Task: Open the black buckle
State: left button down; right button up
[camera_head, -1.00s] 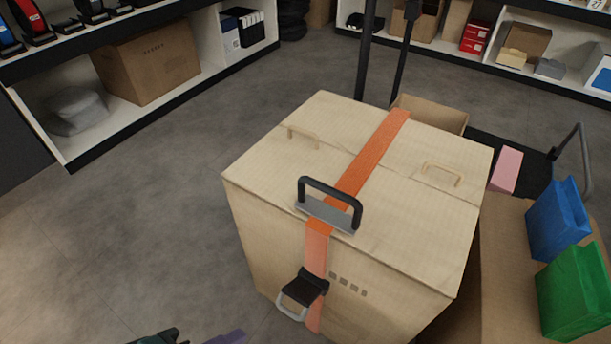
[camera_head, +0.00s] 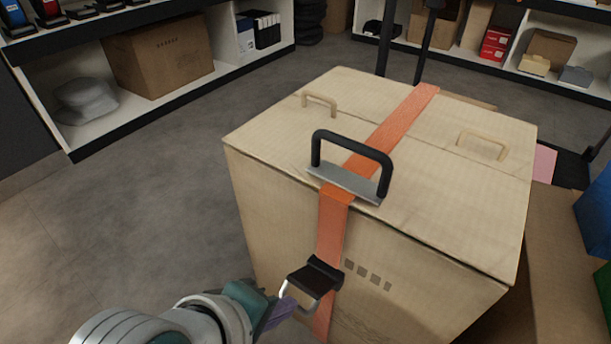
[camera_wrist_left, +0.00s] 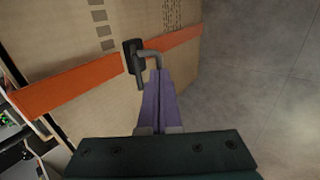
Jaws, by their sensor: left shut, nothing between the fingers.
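The black buckle (camera_head: 316,276) sits on an orange strap (camera_head: 333,228) on the front face of a large carton (camera_head: 262,215). Its grey metal loop (camera_head: 298,292) sticks out to the left. My left gripper (camera_head: 283,308) is shut and empty, its purple fingertips right by the loop. The left wrist view also shows the buckle (camera_wrist_left: 134,60), with the loop (camera_wrist_left: 150,54) at the tips of my purple fingers (camera_wrist_left: 158,84). I cannot tell whether the fingers touch the loop or pass behind it. My right gripper is not in view.
A black handle (camera_head: 350,160) stands on the carton's top edge over the strap. Shelves (camera_head: 150,110) with boxes line the back. An open brown box (camera_head: 565,265) and a blue bag (camera_head: 597,205) are on the right. The floor (camera_head: 150,210) on the left is clear.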

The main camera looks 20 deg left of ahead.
pick_arm(q)
jog(key=shift+f, duration=0.15)
pick_arm(e)
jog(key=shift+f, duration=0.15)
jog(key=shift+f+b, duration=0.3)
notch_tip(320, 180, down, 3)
jog(key=b, duration=0.3)
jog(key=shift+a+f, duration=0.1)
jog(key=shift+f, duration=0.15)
pick_arm(q)
jog(key=f+t, duration=0.1)
jog(key=s+f+t+h, duration=0.1)
jog(key=f, duration=0.1)
jog(key=shift+a+f+t, duration=0.2)
jog(key=shift+f+t, duration=0.1)
jog(key=shift+t, duration=0.1)
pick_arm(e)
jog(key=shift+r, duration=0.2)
